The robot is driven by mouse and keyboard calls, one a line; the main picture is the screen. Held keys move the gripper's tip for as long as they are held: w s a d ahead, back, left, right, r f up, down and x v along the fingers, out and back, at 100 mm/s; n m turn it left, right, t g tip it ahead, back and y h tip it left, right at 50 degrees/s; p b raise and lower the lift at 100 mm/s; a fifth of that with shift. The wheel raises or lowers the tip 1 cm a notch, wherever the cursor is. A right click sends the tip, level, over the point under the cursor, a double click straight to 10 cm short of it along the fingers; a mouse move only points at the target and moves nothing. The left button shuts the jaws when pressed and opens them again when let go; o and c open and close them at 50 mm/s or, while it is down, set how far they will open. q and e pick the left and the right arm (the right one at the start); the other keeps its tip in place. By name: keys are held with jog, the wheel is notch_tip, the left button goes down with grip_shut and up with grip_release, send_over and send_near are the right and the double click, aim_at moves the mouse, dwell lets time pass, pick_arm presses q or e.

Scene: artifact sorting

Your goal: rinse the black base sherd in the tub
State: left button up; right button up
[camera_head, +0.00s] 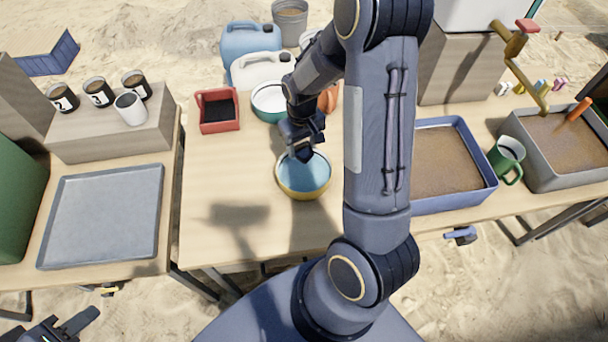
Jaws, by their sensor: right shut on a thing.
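The tub (303,194) is a round yellow basin of blue water on the middle table. My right gripper (303,152) points down at the tub's back rim, over the water, shut on a small dark piece. I take this to be the black base sherd, but it is mostly hidden and blends with the dark fingers. I cannot tell whether it touches the water. My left gripper (62,328) is low at the bottom left corner, off the tables and partly cut off by the frame; its fingers look apart and empty.
A grey tray (103,215) lies on the left table, below dark cups on a block. A blue sand tray (455,195) and green mug (507,158) are at right. The table left of the tub is clear.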

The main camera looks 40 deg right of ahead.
aim_at(302, 151)
notch_tip(302, 151, up, 5)
jog(key=p, duration=0.4)
jog(key=shift+r, duration=0.1)
dwell(0.5)
